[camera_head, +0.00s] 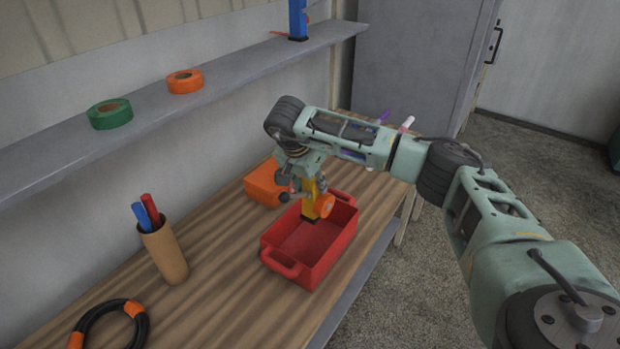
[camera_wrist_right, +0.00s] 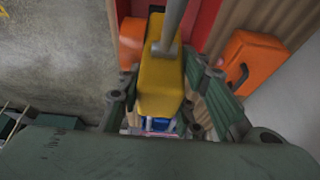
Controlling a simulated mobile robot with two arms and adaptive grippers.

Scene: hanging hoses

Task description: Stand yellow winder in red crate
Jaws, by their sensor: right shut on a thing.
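The yellow winder (camera_head: 310,197), with an orange round part on its side, is upright at the far end of the red crate (camera_head: 342,243). My right gripper (camera_head: 306,188) is shut on the winder from above. The winder's lower end is over or inside the crate; I cannot tell whether it touches the floor. In the right wrist view the yellow winder (camera_wrist_right: 162,75) lies between the fingers, with the red crate (camera_wrist_right: 205,18) behind it. My left gripper is not in view.
An orange box (camera_head: 264,186) stands just behind the crate. A brown cup (camera_head: 165,255) with red and blue sticks and a black cable coil (camera_head: 85,320) are on the wooden bench. A shelf (camera_head: 150,98) with tape rolls runs above. The crate's front part is empty.

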